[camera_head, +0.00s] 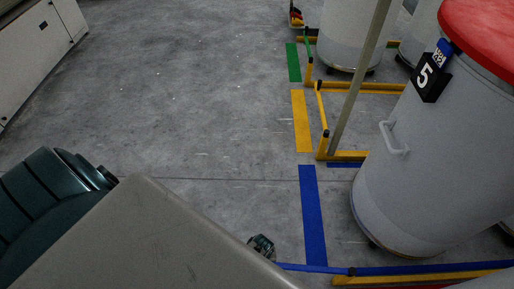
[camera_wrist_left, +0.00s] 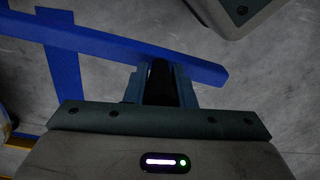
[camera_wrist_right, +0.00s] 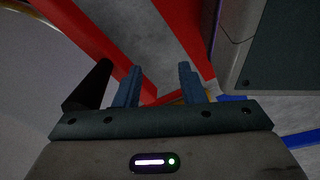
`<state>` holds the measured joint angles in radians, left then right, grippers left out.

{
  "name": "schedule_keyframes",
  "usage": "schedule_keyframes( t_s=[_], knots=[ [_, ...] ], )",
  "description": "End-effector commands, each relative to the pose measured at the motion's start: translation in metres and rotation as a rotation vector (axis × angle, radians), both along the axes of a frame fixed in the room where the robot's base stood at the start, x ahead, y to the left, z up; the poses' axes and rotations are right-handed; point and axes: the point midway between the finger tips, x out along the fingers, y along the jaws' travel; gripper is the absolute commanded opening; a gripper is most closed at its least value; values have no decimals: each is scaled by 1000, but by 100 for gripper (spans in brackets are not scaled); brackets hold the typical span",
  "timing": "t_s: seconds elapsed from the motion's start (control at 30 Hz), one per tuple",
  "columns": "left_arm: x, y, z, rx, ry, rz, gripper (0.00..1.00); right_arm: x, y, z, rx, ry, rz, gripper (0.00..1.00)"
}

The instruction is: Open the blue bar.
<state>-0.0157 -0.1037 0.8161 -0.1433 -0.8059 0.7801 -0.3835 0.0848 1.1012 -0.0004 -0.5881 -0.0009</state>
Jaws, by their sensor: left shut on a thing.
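The blue bar (camera_head: 310,268) runs low along the bottom right of the head view, in front of the grey can (camera_head: 410,190). In the left wrist view the blue bar (camera_wrist_left: 125,47) crosses the top, its free end at the right. My left gripper (camera_wrist_left: 162,78) is shut on a black handle (camera_wrist_left: 161,85) at this bar. In the head view my grey left arm link hides most of that hand. My right gripper (camera_wrist_right: 158,82) is open and empty in the right wrist view, between red bars or strips, with a black peg (camera_wrist_right: 88,88) just left of its fingers.
A blue floor stripe (camera_head: 312,215) and a yellow one (camera_head: 301,120) mark the bays. A slanted pole (camera_head: 360,80) stands behind. The grey floor at centre left is clear.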

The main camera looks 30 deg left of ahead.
Motion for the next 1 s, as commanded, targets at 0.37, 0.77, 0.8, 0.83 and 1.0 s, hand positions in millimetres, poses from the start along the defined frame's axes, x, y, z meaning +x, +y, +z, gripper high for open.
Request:
schedule_keyframes(
  t_s=[0.37, 0.77, 0.8, 0.83, 1.0],
  knots=[
    [1, -1, 0, 2, -1, 4, 0, 0, 0, 0, 0, 0, 0, 36],
    [1, -1, 0, 1, 0, 3, 44, -1, 0, 0, 0, 1, 0, 36],
    [1, -2, 0, 1, -1, 3, 44, 0, 0, 0, 0, 1, 0, 36],
    [1, -2, 0, 1, -1, 3, 44, 0, 0, 0, 0, 1, 0, 36],
    [1, -2, 9, 1, -1, 3, 44, -2, 0, 0, 1, -4, -1, 36]
  ],
)
